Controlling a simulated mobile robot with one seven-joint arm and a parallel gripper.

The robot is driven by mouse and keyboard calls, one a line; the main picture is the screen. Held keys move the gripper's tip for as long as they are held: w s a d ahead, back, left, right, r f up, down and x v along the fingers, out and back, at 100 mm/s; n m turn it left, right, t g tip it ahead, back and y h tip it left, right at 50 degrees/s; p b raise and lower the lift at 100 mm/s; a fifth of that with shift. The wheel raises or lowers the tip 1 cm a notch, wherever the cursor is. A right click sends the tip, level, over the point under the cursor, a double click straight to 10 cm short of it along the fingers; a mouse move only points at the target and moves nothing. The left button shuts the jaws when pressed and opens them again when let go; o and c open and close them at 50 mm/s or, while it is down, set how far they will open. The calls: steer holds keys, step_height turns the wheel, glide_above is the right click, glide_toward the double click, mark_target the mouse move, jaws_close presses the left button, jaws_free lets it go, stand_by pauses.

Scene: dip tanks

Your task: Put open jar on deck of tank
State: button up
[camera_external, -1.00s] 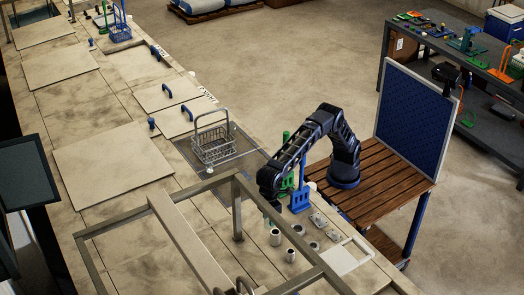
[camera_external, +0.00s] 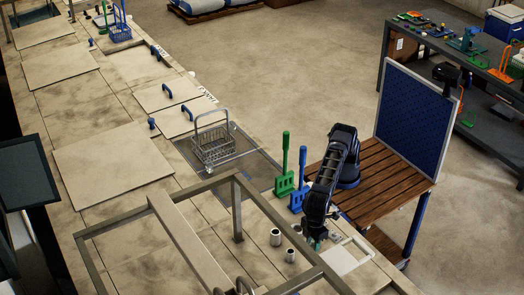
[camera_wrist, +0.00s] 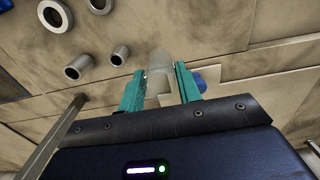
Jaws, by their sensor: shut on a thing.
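My gripper (camera_wrist: 160,88) has two teal fingers, shut on a pale, see-through jar (camera_wrist: 159,66) in the wrist view. The jar sits between the fingers, and I cannot clearly make out its mouth. In the external view my gripper (camera_external: 315,241) hangs low over the near end of the tank deck (camera_external: 262,266), and the held jar is hidden there. I cannot tell whether the jar touches the deck.
A metal frame (camera_external: 238,205) rises over the deck close to the left of my gripper. A white square panel (camera_external: 346,259) lies to the right. Green (camera_external: 285,184) and blue (camera_external: 299,195) long-handled tools stand behind. A wire basket (camera_external: 214,148) is farther back. Broad deck lids (camera_external: 112,164) lie left.

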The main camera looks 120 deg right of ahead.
step_height(320, 180, down, 15)
steer(key=shift+r, duration=0.1)
stand_by(0.5)
steer(key=shift+f, duration=0.2)
steer(key=o, duration=1)
steer(key=shift+o, duration=0.2)
step_height(320, 180, up, 12)
steer(key=shift+r, duration=0.2)
steer(key=shift+d, duration=0.1)
